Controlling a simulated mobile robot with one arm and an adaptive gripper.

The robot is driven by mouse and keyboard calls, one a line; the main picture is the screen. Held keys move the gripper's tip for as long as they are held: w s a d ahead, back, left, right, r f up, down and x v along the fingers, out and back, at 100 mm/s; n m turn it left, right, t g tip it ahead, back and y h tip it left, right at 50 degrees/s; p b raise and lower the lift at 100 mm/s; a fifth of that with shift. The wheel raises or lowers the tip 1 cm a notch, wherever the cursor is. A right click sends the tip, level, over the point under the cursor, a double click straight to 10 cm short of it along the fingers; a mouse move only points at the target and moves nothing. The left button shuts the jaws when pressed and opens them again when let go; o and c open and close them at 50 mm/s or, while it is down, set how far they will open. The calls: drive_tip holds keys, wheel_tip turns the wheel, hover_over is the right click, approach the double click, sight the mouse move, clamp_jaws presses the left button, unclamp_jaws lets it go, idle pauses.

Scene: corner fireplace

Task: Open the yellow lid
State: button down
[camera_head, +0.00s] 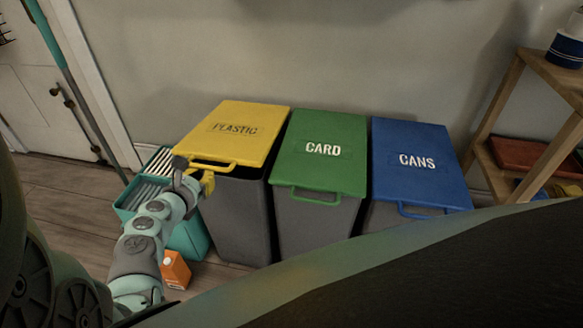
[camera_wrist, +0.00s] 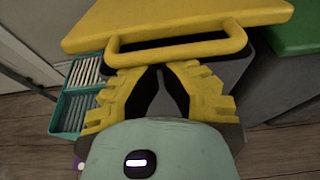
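The yellow lid (camera_head: 237,119) marked PLASTIC covers the left grey bin (camera_head: 237,215). A dark gap shows under its front edge, so it looks slightly raised. Its yellow front handle (camera_head: 224,170) also shows across the wrist view (camera_wrist: 180,55). My gripper (camera_head: 207,180) is at the handle's left part in the head view. In the wrist view, my gripper's (camera_wrist: 160,70) yellow fingers converge, with their tips nearly together, just beneath the handle bar. Nothing shows between the fingers. I cannot tell whether the tips touch the bar.
A green CARD lid (camera_head: 321,171) and blue CANS lid (camera_head: 417,180) are to the right. A teal crate (camera_head: 187,238) stands left of the yellow-lidded bin, with an orange carton (camera_head: 176,269) in front. A wooden shelf (camera_head: 505,95) is far right. The wall is close behind the bins.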

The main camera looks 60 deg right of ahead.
drive_tip(key=w+d+r+y+p, duration=0.1)
drive_tip(key=d+r+p, duration=0.3)
drive_tip(key=r+p, duration=0.4)
drive_tip(key=w+d+r+g+y+p, duration=0.1)
drive_tip(key=d+r+p, duration=0.3)
drive_tip(key=r+p, duration=0.5)
drive_tip(key=w+d+r+g+y+p, duration=0.1)
drive_tip(key=w+d+r+y+p, duration=0.2)
drive_tip(key=r+p, duration=0.6)
drive_tip(key=shift+w+d+r+p, duration=0.15)
drive_tip(key=shift+d+r+p, duration=0.1)
drive_tip(key=shift+d+p, duration=0.55)
